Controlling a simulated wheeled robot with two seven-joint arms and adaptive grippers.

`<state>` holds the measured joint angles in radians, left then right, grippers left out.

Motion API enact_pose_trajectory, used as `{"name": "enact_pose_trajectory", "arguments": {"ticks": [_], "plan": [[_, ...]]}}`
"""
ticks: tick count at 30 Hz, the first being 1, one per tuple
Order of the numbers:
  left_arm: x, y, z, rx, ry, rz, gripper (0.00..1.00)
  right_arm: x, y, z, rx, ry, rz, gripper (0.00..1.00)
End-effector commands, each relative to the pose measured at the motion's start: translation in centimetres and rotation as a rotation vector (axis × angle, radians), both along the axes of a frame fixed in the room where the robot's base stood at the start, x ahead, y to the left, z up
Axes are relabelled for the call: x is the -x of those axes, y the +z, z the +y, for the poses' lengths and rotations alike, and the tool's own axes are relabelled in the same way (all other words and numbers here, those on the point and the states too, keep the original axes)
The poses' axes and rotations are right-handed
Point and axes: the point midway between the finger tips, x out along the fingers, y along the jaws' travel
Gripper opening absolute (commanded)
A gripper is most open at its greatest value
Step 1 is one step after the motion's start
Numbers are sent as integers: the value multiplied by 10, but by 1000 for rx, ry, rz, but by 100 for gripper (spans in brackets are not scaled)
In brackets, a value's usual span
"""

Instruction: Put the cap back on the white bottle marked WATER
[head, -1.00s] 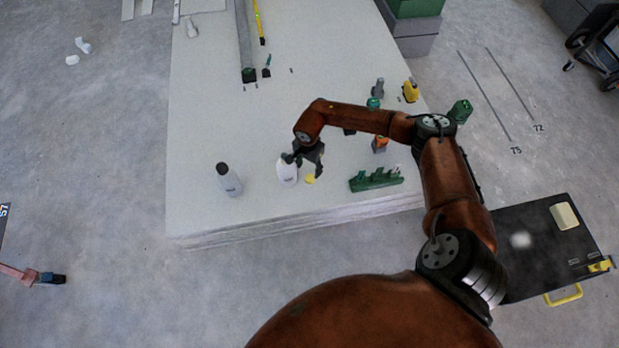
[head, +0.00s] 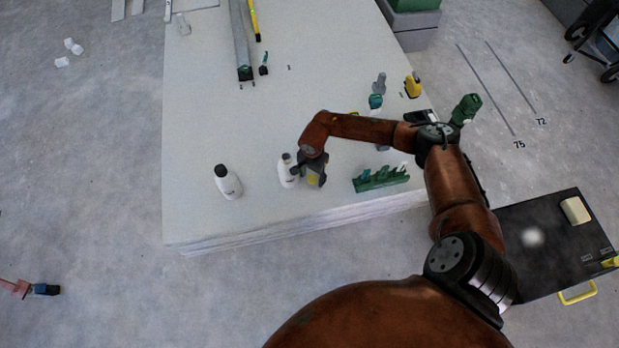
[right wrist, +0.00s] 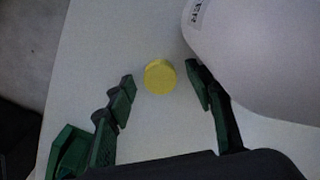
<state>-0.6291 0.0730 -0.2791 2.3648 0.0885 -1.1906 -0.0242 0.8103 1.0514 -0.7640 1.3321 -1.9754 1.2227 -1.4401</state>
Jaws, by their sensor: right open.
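The white bottle (head: 285,177) stands upright near the front of the white table; its label is too small to read in the head view. In the right wrist view the bottle (right wrist: 265,50) fills the upper right, with a label ending in "ER". A round yellow cap (right wrist: 160,76) lies on the table between the open fingertips of my right gripper (right wrist: 162,84), apart from both. The right finger is close beside the bottle. My left gripper is out of view.
A second white bottle (head: 229,184) with a black top stands to the left. A green rack (head: 381,179) is right of my gripper. A yellow bottle (head: 412,86) and small items stand farther back. The table's front edge is close. The table's middle left is clear.

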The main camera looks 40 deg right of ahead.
Motion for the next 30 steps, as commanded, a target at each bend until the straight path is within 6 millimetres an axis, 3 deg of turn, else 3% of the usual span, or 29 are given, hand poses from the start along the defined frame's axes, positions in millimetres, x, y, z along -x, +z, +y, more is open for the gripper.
{"name": "enact_pose_trajectory", "arguments": {"ticks": [12, 25, 30], "plan": [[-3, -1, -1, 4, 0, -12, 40, -1, -1, 0, 1, 0, -1, 48], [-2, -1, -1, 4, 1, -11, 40, 0, -1, 0, 1, 0, -1, 19], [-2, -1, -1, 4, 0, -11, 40, -1, -1, 0, 1, 0, -1, 17]]}}
